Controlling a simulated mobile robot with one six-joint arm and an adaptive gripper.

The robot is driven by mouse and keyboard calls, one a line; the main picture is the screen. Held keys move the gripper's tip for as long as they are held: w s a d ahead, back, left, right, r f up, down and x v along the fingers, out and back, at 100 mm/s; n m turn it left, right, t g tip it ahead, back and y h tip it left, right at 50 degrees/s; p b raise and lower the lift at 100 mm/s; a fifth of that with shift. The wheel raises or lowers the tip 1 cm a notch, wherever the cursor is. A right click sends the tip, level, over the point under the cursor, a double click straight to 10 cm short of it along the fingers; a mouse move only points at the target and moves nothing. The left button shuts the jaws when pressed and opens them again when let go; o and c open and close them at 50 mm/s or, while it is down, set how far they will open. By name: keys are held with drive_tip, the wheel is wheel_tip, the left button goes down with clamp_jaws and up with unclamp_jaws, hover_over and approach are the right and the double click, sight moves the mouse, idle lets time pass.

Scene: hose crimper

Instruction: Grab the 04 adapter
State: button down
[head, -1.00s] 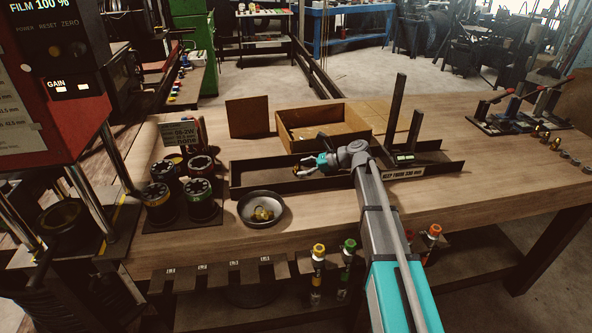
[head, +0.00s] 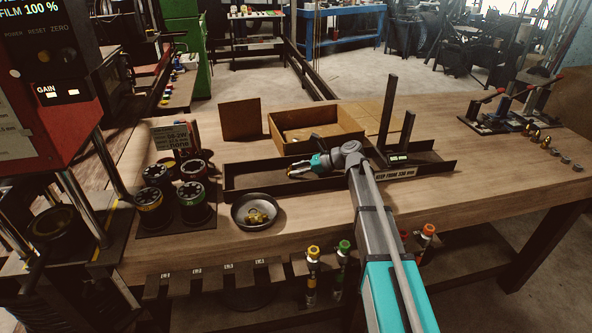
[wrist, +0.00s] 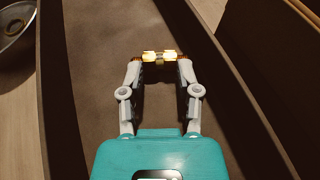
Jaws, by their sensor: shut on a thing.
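My gripper (wrist: 160,60) is shut on a small brass fitting (wrist: 160,57), which lies crosswise between its fingertips in the wrist view. No size mark on the fitting can be read, so I cannot tell if it is the 04 adapter. In the head view my gripper (head: 294,172) is low over the left part of a long dark trough (head: 240,186). I cannot tell whether the fitting touches the trough floor. More brass pieces (head: 258,216) lie in a round grey bowl (head: 237,222) in front of the trough.
An open cardboard box (head: 300,149) stands behind the trough. Dark cylinders with coloured rings (head: 193,204) stand left of the bowl. A tall dark upright (head: 389,115) rises at the trough's right. Small fittings (head: 545,143) and clamps line the far right. The bench's right front is clear.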

drive_tip(key=shift+r+p, duration=1.45)
drive_tip(key=shift+r, duration=0.05)
drive_tip(key=s+a+r+p, duration=0.2)
drive_tip(key=s+r+p, duration=0.7)
drive_tip(key=s, duration=0.5)
drive_tip(key=shift+r+p, duration=0.4)
